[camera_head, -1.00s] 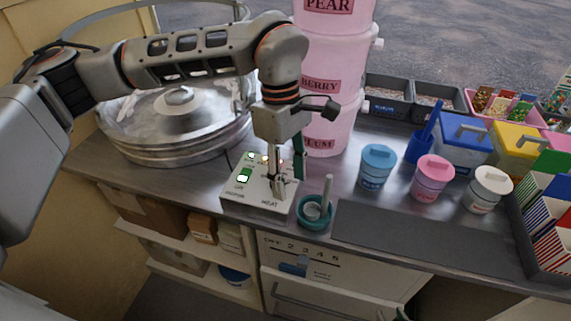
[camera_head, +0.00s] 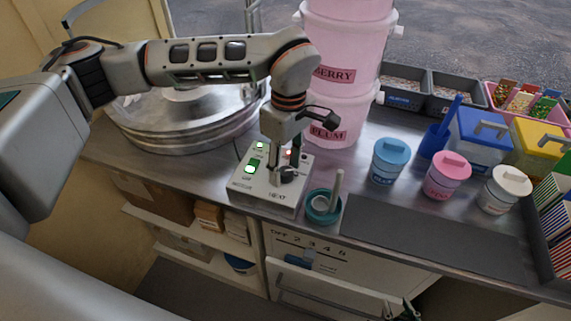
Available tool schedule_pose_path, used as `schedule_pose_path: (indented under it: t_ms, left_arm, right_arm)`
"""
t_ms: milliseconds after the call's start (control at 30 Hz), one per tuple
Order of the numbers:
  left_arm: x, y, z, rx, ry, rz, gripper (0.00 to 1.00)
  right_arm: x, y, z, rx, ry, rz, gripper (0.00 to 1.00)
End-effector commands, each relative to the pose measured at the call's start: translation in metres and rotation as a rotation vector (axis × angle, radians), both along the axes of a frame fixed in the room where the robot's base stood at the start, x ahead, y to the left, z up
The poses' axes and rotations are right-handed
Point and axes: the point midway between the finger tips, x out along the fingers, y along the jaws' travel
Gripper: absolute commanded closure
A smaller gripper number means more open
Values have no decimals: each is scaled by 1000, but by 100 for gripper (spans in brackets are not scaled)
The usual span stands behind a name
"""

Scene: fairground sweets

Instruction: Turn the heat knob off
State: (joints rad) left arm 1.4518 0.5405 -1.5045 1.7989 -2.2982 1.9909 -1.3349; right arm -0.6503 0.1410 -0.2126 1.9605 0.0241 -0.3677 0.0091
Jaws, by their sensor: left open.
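The control box (camera_head: 262,197) is a pale metal box on the counter, with a lit green switch (camera_head: 250,167) and small green and red lights. The dark heat knob (camera_head: 288,175) is on its right part, above the "HEAT" label. My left gripper (camera_head: 286,163) points down over the knob from above and is open. Its fingertips are close to the knob and partly hide it; I cannot tell if they touch it. Dark tips of my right gripper (camera_head: 402,309) show at the bottom edge, well away from the box; their opening is unclear.
A round metal pan (camera_head: 185,125) stands left of the box, and pink stacked tubs (camera_head: 345,85) behind it. A teal cup with a stick (camera_head: 323,208) is close on the right. Blue, pink and white lidded jars stand further right. A dark mat (camera_head: 430,240) lies clear.

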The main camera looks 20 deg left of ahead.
Motion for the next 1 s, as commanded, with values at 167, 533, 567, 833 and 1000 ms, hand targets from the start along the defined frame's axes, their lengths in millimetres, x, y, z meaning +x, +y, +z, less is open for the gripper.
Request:
schedule_pose_path:
  t_ms: [167, 533, 567, 833, 1000]
  left_arm:
    - [0, 0, 0, 0, 0, 0, 58]
    - [0, 0, 0, 0, 0, 2, 96]
    - [0, 0, 0, -1, 0, 3, 96]
    - [0, 0, 0, 0, 0, 77, 96]
    - [0, 0, 0, 0, -2, 192, 96]
  right_arm:
    - [1, 0, 1, 0, -2, -1, 71]
    - [1, 0, 1, 0, -3, 0, 71]
    - [1, 0, 1, 0, -3, 0, 71]
    - [2, 0, 2, 2, -4, -1, 71]
    - [2, 1, 2, 3, -5, -1, 71]
